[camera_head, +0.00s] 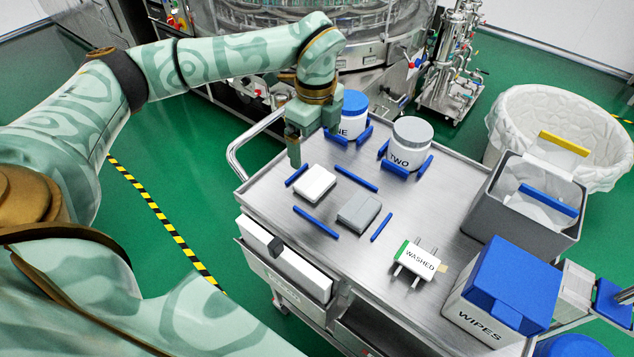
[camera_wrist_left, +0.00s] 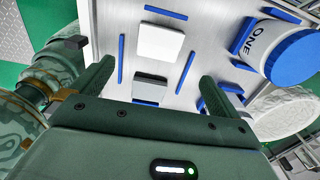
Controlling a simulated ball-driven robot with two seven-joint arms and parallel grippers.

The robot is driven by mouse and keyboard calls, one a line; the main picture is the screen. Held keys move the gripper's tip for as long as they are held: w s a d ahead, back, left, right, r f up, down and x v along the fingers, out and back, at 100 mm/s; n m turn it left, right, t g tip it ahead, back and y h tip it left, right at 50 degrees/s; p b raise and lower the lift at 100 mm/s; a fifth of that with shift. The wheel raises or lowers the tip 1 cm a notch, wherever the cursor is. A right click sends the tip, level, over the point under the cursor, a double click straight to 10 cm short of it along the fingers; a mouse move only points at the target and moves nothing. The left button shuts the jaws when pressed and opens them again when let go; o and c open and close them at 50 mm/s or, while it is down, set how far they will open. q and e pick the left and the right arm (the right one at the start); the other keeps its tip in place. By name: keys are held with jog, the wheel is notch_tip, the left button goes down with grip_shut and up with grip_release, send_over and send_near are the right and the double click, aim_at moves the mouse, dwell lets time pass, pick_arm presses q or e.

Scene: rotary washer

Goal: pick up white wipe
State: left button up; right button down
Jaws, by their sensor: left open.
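The white wipe (camera_head: 314,183) is a folded white square lying flat on the metal cart top, between short blue strips. It also shows in the left wrist view (camera_wrist_left: 160,42), beyond a grey wipe (camera_wrist_left: 150,88). My left gripper (camera_head: 311,147) is above the cart's back left part, just behind the white wipe in the head view and apart from it. Its two fingers (camera_wrist_left: 155,85) are spread and nothing is between them. My right gripper is in neither view.
The grey wipe (camera_head: 359,212) lies beside the white one. Jars ONE (camera_head: 348,122) and TWO (camera_head: 409,146) stand behind. A WASHED sign (camera_head: 419,261), a WIPES box (camera_head: 500,290) and a grey bin (camera_head: 528,205) are to the right. The cart's handle (camera_head: 234,155) is left.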

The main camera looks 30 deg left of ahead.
pick_arm(q)
jog(key=b, duration=0.1)
send_over(315, 180)
notch_tip(315, 180, down, 6)
jog(key=shift+w+d, duration=0.1)
notch_tip(315, 180, down, 5)
jog(key=shift+f+b, duration=0.2)
jog(key=shift+b, duration=0.55)
jog(key=shift+r, duration=0.1)
jog(key=shift+c, duration=0.7)
jog(key=c, duration=0.9)
jog(key=shift+c, duration=0.2)
